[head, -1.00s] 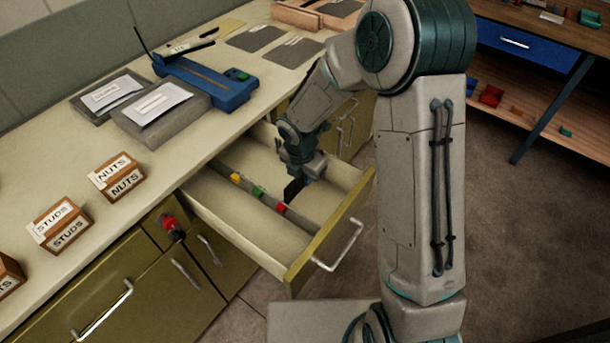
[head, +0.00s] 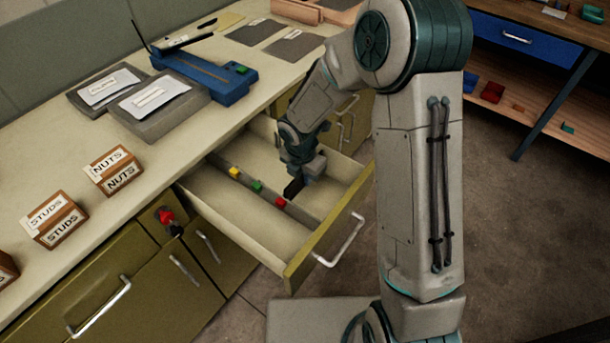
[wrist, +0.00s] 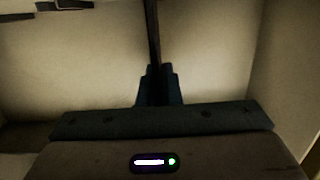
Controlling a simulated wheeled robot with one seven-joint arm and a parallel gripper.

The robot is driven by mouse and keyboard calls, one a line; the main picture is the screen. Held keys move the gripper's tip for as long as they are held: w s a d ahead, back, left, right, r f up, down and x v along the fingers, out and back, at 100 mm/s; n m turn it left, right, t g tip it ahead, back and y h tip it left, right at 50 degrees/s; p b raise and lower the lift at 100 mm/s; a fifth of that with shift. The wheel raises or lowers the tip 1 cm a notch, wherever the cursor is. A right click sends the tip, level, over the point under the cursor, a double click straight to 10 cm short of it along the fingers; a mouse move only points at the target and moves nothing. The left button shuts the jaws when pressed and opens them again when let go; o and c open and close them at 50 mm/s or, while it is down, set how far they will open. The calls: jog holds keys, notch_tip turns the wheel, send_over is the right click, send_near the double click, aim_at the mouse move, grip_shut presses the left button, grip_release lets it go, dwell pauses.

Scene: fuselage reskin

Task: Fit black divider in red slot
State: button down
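My gripper (head: 297,184) is down inside the open drawer (head: 262,255). The black divider (head: 294,187) is a dark plate at its fingertips, close to the red marker (head: 281,202). In the wrist view my gripper (wrist: 159,85) has its fingers closed together on the black divider (wrist: 152,30), which runs away from them as a thin dark strip. The red marker sits on a grey rail along the drawer, with a green marker (head: 257,186) and a yellow marker (head: 235,172) farther back. The slot itself and the divider's lower edge cannot be made out.
The drawer's front wall and handle (head: 340,241) stand close to my gripper. The worktop (head: 150,150) above holds NUTS (head: 117,171) and STUDS (head: 54,220) boxes, grey trays and a blue tool (head: 205,78). The drawer's front-left compartment is empty.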

jog(key=shift+f+b, duration=0.75)
jog(key=shift+f, duration=0.35)
jog(key=c, duration=1.5)
grip_release()
jog(key=shift+c, duration=0.2)
jog(key=shift+r, duration=0.15)
jog(key=r, duration=0.4)
jog(key=s+r+p, duration=0.1)
jog(key=r, duration=0.4)
jog(key=a+r+p, duration=0.1)
jog(key=r, duration=0.3)
jog(key=shift+s+r, duration=0.2)
jog(key=shift+r, duration=0.05)
jog(key=s+d+r+m, duration=0.6)
jog(key=s+d+m, duration=0.1)
jog(key=m, duration=0.7)
jog(key=s+d+r+m+t+p, duration=0.1)
jog(key=s+d+r+m, duration=0.5)
jog(key=s+m, duration=0.4)
jog(key=d+m, duration=0.1)
jog(key=m, duration=0.3)
jog(key=shift+s+d+m+t+y, duration=0.25)
jog(key=shift+m+t+y, duration=0.05)
jog(key=shift+y, duration=0.1)
